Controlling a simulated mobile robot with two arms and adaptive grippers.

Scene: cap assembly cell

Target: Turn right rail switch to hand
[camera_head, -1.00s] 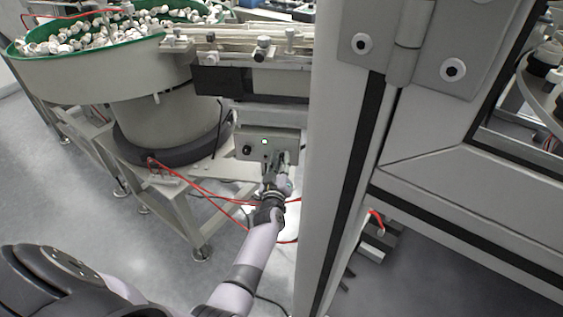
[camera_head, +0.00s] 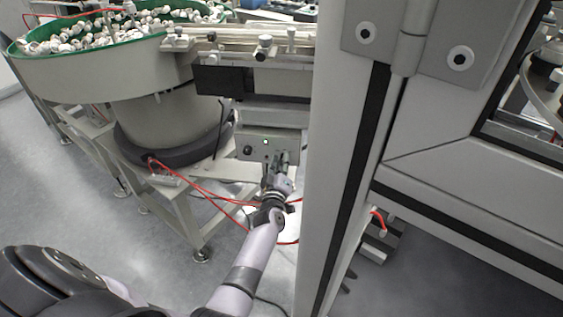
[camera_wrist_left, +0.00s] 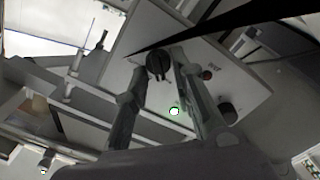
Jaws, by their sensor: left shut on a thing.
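The rail control box (camera_head: 268,145) is a grey panel below the rail, with a lit green lamp (camera_head: 266,141) and a black knob (camera_head: 247,150) at its left. In the left wrist view a black rotary switch (camera_wrist_left: 158,64) sits between the fingertips of my left gripper (camera_wrist_left: 159,68), which is shut on it. The green lamp (camera_wrist_left: 174,111), a red button (camera_wrist_left: 207,75) and another black knob (camera_wrist_left: 227,110) also show there. In the head view my left gripper (camera_head: 278,160) is at the panel's right part and hides the switch. My right gripper is not in view.
A bowl feeder (camera_head: 120,75) full of white caps stands at the left on a metal frame. A grey cabinet post (camera_head: 350,150) rises close to the right of my left arm. Red hoses (camera_head: 205,193) run below the box.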

